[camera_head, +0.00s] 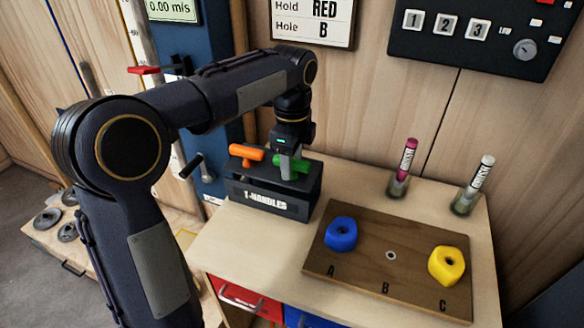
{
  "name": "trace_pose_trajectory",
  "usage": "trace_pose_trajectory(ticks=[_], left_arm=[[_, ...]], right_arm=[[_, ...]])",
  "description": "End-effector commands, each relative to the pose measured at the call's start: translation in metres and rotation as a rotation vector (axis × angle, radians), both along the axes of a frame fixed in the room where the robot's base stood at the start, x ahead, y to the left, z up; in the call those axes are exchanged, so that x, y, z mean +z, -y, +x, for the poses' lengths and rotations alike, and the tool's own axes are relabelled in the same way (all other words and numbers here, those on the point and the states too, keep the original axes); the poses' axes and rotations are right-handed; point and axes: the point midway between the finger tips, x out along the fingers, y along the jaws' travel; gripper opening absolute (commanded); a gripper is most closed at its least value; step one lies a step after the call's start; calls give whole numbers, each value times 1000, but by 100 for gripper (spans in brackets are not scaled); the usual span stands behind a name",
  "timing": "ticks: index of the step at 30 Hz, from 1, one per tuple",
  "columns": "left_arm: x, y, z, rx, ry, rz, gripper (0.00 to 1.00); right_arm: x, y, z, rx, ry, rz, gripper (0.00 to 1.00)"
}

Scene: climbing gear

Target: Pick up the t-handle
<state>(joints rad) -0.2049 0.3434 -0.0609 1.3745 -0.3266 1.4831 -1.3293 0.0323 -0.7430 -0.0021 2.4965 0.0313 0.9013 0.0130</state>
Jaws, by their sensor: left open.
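A dark holder (268,200) labelled T-HANDLES stands on the left part of the wooden cabinet top. An orange t-handle (245,154) sits upright in its left side, and a green t-handle (299,165) sits in its right side. My left gripper (287,174) points down over the holder, with its fingers at the green t-handle and partly in front of it. It is open. I cannot tell whether the fingers touch the green handle. My right gripper is out of view.
A brown board (345,277) marked A, B, C carries a blue hold (341,234) at A and a yellow hold (447,265) at C. Two cups with markers, pink (405,157) and white (481,174), stand behind it. A sign (313,22) on the wall reads Hold RED, Hole B.

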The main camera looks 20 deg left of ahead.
Motion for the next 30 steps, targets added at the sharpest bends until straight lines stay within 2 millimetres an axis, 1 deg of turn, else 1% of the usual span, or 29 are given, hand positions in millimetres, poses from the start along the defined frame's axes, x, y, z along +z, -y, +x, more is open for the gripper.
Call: trace_pose_trajectory(ticks=[2, 8, 11, 19, 30], left_arm=[[-4, 0, 0, 1, 0, 0, 47], [-4, 0, 0, 1, 1, -1, 47], [-4, 0, 0, 1, 1, 0, 36], [-4, 0, 0, 2, 1, 0, 0], [-1, 0, 0, 2, 2, -1, 0]], right_arm=[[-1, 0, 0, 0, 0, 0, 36], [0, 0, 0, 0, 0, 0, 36], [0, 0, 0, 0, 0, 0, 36], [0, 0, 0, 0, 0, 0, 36], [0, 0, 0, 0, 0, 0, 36]])
